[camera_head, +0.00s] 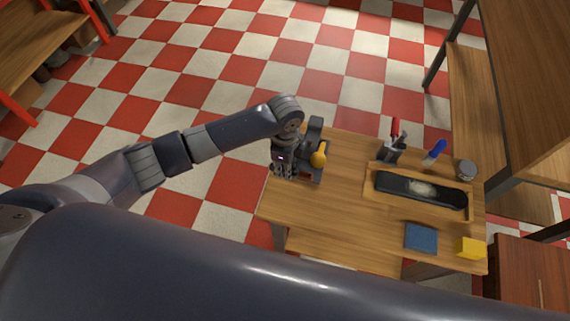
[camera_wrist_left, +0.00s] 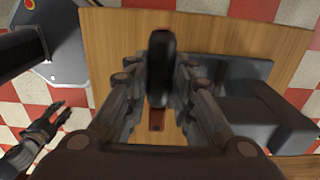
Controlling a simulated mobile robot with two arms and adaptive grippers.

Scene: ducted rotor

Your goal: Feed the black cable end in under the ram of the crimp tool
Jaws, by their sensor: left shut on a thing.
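My left gripper (camera_wrist_left: 158,85) is shut on the black cable end (camera_wrist_left: 161,60), a dark rounded piece between its fingers in the left wrist view. In the head view this gripper (camera_head: 283,172) is at the table's far left corner, and the cable end is hidden there. The grey crimp tool (camera_head: 315,132) with an orange knob stands just right of the gripper; it also shows in the wrist view (camera_wrist_left: 232,72). I cannot tell whether cable and tool touch. Another gripper, seemingly my right one (camera_wrist_left: 64,114), shows off the table, its fingers apart.
A small red-brown piece (camera_wrist_left: 157,120) lies below the cable end. On the wooden table (camera_head: 345,215) are a tray (camera_head: 372,178) with a long black item, a tool holder (camera_head: 392,154), a blue-handled tool (camera_head: 435,150), a round tin (camera_head: 465,170), a blue pad (camera_head: 421,237) and a yellow block (camera_head: 471,248).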

